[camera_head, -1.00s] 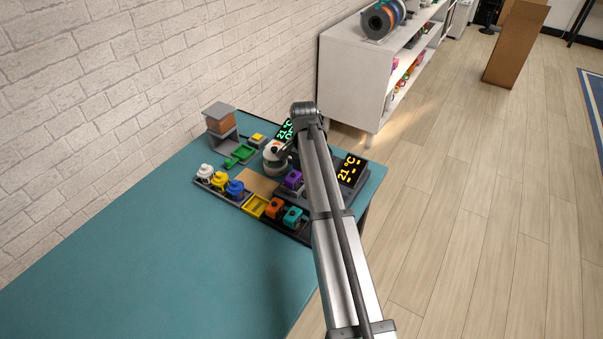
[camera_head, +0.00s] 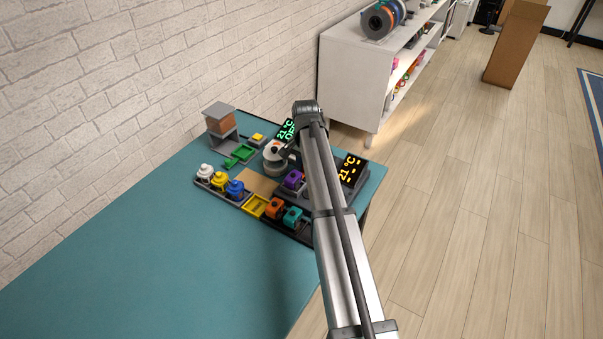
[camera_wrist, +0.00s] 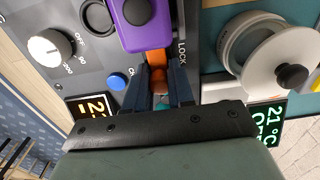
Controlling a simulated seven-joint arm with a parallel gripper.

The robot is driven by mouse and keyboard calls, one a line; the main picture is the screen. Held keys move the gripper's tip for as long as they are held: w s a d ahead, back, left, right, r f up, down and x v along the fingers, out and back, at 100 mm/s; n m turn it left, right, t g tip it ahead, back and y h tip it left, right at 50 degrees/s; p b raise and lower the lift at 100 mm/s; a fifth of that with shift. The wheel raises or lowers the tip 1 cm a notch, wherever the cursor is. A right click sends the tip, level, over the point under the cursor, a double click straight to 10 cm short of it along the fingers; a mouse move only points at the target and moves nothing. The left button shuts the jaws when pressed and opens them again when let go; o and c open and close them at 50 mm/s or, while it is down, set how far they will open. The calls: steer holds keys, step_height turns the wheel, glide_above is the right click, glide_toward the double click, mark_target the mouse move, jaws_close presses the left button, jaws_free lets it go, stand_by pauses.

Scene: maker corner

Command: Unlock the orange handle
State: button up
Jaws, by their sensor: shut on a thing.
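The orange handle (camera_wrist: 155,60) shows in the wrist view as a short orange piece beside the purple block (camera_wrist: 138,22), next to the printed word LOCK on a dark grey panel (camera_wrist: 80,72). My gripper (camera_wrist: 159,80) has its two fingers on either side of the orange handle and is shut on it. The fingers hide part of the handle. In the head view the purple block (camera_head: 294,179) sits on the machine, but my arm hides the gripper and the orange handle.
A white round pot with a dark knob (camera_wrist: 275,60) stands close to the right of my gripper. A white dial (camera_wrist: 50,47) and a blue button (camera_wrist: 117,81) lie to its left.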

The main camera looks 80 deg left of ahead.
steer(key=shift+w+a, duration=0.6)
stand_by(0.3)
steer(key=o, duration=0.6)
steer(key=shift+r, duration=0.1)
step_height(320, 180, up, 7)
stand_by(0.7)
stand_by(0.5)
